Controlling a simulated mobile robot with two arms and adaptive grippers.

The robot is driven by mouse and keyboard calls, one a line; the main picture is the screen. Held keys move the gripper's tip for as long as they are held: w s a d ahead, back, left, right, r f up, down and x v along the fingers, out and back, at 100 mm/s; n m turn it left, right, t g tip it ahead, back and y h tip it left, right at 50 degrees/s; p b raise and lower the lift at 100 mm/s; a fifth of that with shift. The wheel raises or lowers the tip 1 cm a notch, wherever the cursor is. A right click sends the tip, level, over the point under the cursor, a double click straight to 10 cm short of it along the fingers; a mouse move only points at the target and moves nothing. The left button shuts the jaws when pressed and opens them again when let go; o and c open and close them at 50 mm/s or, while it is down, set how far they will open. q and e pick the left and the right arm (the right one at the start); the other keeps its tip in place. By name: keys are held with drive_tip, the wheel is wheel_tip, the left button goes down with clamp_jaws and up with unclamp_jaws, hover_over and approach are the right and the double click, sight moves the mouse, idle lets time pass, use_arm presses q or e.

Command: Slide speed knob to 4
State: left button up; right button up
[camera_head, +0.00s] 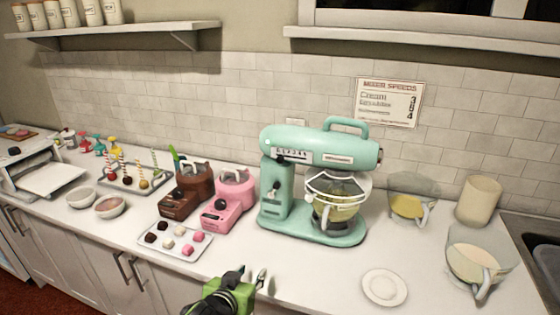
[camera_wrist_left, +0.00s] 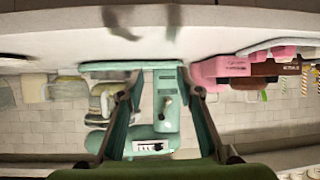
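The mint-green stand mixer (camera_head: 325,150) stands on the counter in the middle of the head view. A pale speed scale (camera_head: 291,153) is on the side of its head, with a small dark knob (camera_head: 279,159) at the scale's left end. The numbers are too small to read. The mixer shows upside down in the left wrist view, with its speed scale (camera_wrist_left: 150,147) near the bottom. My left gripper (camera_head: 250,276) is at the counter's front edge, in front of and below the mixer, apart from it. Its fingers (camera_wrist_left: 160,76) are spread, with nothing held. My right gripper is out of view.
Brown and pink machines (camera_head: 229,200) stand left of the mixer, behind a tray of sweets (camera_head: 176,250). Bowls, including a yellow-filled one (camera_head: 408,206), and a white plate (camera_head: 384,288) are on the right. A sign (camera_head: 389,102) hangs on the wall. Counter in front of the mixer is clear.

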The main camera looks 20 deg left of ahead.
use_arm(q)
drive_tip(key=w+r+t, duration=0.3)
drive_tip(key=w+r, duration=0.3)
drive_tip(key=r, duration=0.6)
drive_tip(key=n+t+h, duration=0.1)
drive_tip(key=t, duration=0.2)
approach(280, 161)
drive_tip(key=w+p, duration=0.4)
drive_tip(key=w, duration=0.4)
drive_tip(key=shift+w, duration=0.9)
drive_tip(key=shift+d, duration=0.1)
